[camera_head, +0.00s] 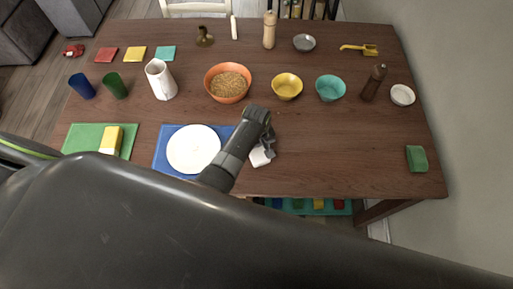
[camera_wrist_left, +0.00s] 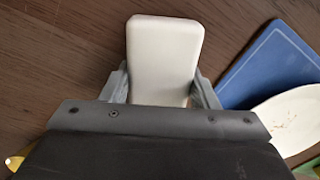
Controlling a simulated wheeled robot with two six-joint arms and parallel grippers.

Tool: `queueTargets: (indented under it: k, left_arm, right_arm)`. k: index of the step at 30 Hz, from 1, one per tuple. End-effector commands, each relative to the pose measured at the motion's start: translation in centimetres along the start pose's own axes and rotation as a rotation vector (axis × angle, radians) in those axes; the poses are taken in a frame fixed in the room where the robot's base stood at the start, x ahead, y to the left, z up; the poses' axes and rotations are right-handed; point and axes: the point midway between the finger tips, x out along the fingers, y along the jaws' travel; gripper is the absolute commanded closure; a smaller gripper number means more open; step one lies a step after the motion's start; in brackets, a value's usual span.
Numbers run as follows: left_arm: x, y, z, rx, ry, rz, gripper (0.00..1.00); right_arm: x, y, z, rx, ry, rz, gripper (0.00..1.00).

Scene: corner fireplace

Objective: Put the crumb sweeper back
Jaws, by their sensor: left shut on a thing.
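The crumb sweeper (camera_wrist_left: 164,55) looks like a white rounded block between the two fingers of my left gripper (camera_wrist_left: 163,92) in the left wrist view. In the head view, my left gripper (camera_head: 265,145) is low over the front middle of the table, right of the blue mat. A white part of the sweeper (camera_head: 259,157) shows beside the fingers there. The gripper is shut on it. I cannot tell whether the sweeper touches the table. My right gripper is not in view.
A white plate (camera_head: 193,149) lies on the blue mat (camera_head: 164,161) left of the gripper; brown specks show on it in the wrist view. Bowls, including an orange one (camera_head: 229,98), stand behind. A green block (camera_head: 416,158) is at right.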

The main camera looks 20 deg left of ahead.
Motion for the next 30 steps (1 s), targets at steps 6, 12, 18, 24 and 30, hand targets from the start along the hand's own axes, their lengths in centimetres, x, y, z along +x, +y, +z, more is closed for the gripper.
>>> queueTargets:
  k: [6,12,18,24,30]
  left_arm:
    - [0.46,0.03,-0.04,0.000,0.001,0.002,0.71]
    - [0.68,0.02,-0.02,0.000,0.001,0.001,0.71]
    - [0.77,0.01,-0.01,0.000,0.000,0.001,0.27]
    - [0.76,0.00,-0.01,0.000,0.000,0.001,0.24]
    - [0.22,0.02,0.00,0.000,0.000,0.001,0.24]
  right_arm:
    - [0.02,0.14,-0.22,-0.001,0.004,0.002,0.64]
    - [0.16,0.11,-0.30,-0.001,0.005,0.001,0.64]
    - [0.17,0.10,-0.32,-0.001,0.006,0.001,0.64]
    - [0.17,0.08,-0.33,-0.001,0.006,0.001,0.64]
    - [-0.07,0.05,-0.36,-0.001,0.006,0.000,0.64]
